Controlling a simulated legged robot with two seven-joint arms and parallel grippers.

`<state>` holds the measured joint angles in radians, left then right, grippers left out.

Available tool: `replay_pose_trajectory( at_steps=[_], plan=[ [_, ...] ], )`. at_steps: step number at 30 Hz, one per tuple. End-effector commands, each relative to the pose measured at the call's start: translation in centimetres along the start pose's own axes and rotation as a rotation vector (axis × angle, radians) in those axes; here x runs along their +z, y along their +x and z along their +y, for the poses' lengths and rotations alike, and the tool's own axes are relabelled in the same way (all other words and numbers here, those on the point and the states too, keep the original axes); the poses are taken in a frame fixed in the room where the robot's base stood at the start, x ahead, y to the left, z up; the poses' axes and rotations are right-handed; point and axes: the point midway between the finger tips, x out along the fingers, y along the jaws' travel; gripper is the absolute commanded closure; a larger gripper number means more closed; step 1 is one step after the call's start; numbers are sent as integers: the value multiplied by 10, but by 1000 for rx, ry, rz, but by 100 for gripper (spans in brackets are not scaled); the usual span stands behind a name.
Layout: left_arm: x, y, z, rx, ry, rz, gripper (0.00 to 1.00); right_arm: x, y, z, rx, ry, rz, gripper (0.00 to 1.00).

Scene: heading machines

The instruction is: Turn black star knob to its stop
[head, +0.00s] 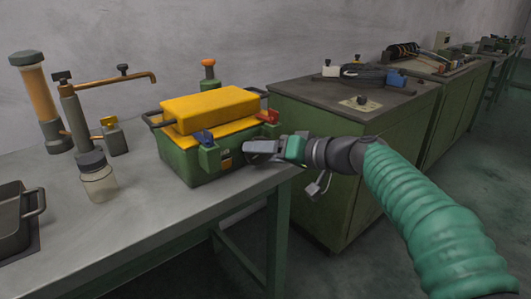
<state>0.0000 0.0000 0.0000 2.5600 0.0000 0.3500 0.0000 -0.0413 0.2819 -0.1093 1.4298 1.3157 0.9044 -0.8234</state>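A small black knob (361,100) sits on a pale plate on top of the green cabinet; it is too small to tell whether it is star-shaped. Another dark knob (123,69) stands on the copper spout at the back left, and a dark handle (61,77) tops the grey post. I cannot tell which is the star knob. My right gripper (262,149) is at the right front of the green box with the yellow lid (212,107), well to the left of and below the cabinet-top knob. Whether its fingers are open is unclear. My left gripper is not in view.
The green box stands on the grey table (150,232), with blue and red latches. A small jar (97,180) and a dark tray (18,218) are to the left.

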Motion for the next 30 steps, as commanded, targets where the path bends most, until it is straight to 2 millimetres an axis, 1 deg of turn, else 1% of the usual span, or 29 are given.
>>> replay_pose_trajectory(
  at_steps=[1,6,9,12,15,19,27,28,30],
  plan=[
    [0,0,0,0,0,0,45,0,0,0,1,0,0,42],
    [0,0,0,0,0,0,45,0,0,1,2,0,0,65],
    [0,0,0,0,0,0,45,0,0,1,2,0,0,76],
    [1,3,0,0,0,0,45,1,0,4,-12,42,0,76],
    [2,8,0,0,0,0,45,2,0,7,-65,178,-2,76],
    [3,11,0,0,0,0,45,1,0,6,-125,326,-5,76],
    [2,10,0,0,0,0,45,1,0,5,-134,349,-8,76],
    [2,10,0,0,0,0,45,1,0,5,-133,349,-8,34],
    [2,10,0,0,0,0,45,1,0,5,-133,348,-8,25]
  ],
)
